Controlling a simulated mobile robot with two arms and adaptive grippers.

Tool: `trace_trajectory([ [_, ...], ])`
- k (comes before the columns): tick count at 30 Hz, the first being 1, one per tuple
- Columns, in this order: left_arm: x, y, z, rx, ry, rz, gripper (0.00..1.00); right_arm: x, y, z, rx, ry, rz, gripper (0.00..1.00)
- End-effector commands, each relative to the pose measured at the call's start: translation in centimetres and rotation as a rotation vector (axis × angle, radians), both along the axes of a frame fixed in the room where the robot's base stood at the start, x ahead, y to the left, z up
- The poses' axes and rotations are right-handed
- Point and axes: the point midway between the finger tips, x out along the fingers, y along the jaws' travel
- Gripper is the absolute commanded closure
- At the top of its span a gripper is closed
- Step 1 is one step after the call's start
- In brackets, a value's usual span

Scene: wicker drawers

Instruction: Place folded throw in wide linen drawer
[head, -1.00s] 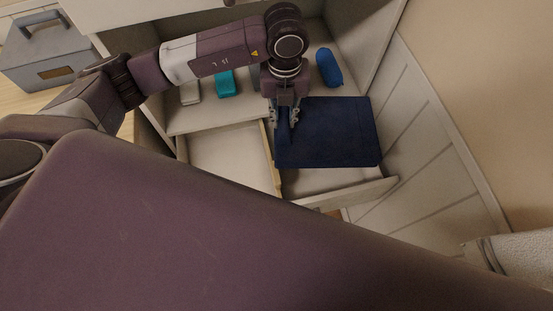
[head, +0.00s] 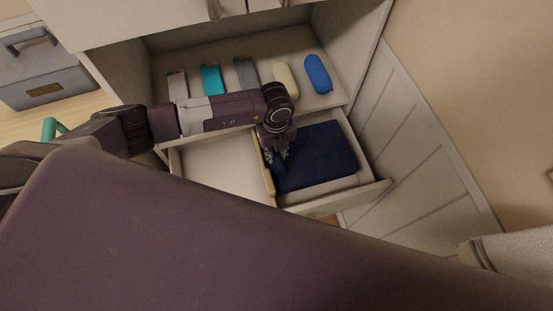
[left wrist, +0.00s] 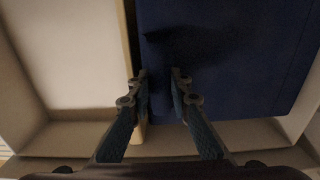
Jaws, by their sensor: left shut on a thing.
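The folded throw (head: 318,155) is a flat navy rectangle. In the head view it lies within the right-hand compartment of the open drawer (head: 365,195), right of a thin wooden divider (head: 268,183). My left gripper (head: 277,162) points down at its left edge and is shut on it. In the left wrist view the throw (left wrist: 235,55) fills the upper right, and the fingers of my gripper (left wrist: 161,78) close on its near left part beside the divider. Whether the throw rests fully on the drawer floor is unclear. My right gripper is not in view.
The left compartment (head: 215,165) is empty. On the shelf behind lie several rolled or folded items, including a teal one (head: 211,79), a cream one (head: 285,78) and a blue one (head: 318,74). A grey box (head: 45,75) stands at far left.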

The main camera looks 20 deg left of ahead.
Motion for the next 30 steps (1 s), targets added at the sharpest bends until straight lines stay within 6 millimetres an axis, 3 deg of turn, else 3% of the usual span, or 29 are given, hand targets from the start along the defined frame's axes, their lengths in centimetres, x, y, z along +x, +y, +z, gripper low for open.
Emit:
trace_trajectory([
  [10, 0.0, -0.1, -3.7, -0.002, -0.001, -0.001, 1.0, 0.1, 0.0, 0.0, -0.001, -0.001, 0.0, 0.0],
  [18, 0.1, -0.1, -4.2, -0.002, -0.003, -0.002, 1.0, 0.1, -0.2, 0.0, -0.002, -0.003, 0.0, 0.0],
  [19, 0.0, 0.0, -4.3, 0.0, 0.0, -0.001, 0.81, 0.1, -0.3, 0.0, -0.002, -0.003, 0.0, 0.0],
  [21, 0.0, 0.0, -4.3, 0.0, 0.0, -0.001, 0.74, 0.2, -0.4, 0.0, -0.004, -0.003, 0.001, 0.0],
  [30, 0.0, 0.0, -4.1, -0.001, -0.001, -0.001, 0.74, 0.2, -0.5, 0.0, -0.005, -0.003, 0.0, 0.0],
])
